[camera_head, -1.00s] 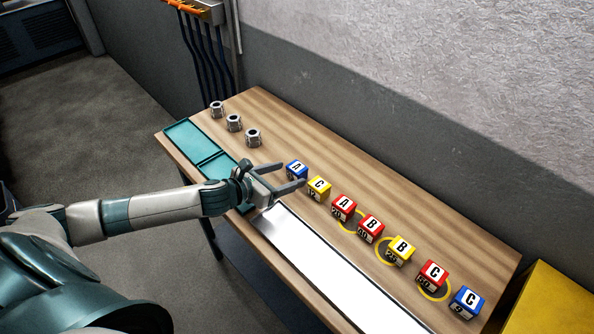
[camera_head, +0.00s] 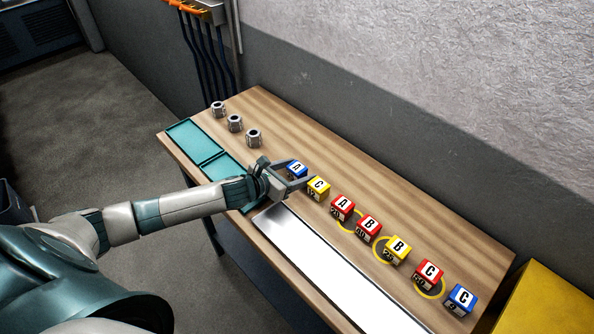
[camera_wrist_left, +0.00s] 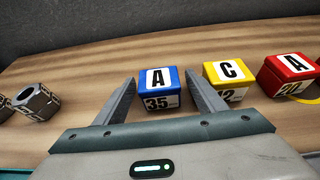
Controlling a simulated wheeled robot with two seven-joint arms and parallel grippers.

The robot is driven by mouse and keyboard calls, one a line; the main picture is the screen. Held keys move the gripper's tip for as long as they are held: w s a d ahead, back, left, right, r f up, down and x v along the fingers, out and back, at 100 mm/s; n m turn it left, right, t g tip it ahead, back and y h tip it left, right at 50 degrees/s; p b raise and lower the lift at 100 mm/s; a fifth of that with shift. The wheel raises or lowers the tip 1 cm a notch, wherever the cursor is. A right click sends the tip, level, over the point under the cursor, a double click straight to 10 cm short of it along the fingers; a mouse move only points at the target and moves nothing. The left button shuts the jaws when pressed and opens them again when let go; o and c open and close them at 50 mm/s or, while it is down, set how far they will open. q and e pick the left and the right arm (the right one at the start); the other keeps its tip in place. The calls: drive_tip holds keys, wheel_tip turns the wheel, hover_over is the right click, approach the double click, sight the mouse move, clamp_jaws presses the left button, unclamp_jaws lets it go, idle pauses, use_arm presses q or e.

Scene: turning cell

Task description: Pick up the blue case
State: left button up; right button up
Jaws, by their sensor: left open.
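A blue case marked A (camera_head: 297,169) stands on the wooden table at the far-left end of a row of cases. It also shows in the left wrist view (camera_wrist_left: 159,104), with the number 35 on its front. My left gripper (camera_head: 297,176) is open, with its fingers pointing at this case. In the left wrist view the case shows between the two fingertips (camera_wrist_left: 159,88), with a gap on each side. A second blue case, marked C (camera_head: 461,299), stands at the right end of the row. My right gripper is not in view.
A yellow C case (camera_head: 318,188) stands close to the right finger. Further red and yellow cases continue right, some by yellow rings. Several metal nuts (camera_head: 235,123) stand behind a teal tray (camera_head: 187,135). A shiny metal strip (camera_head: 320,262) runs along the front.

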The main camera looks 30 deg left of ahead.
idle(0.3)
use_arm(q)
drive_tip(key=c, duration=1.2)
drive_tip(key=shift+c, duration=0.2)
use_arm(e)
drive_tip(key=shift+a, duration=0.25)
use_arm(q)
drive_tip(key=shift+r, duration=0.15)
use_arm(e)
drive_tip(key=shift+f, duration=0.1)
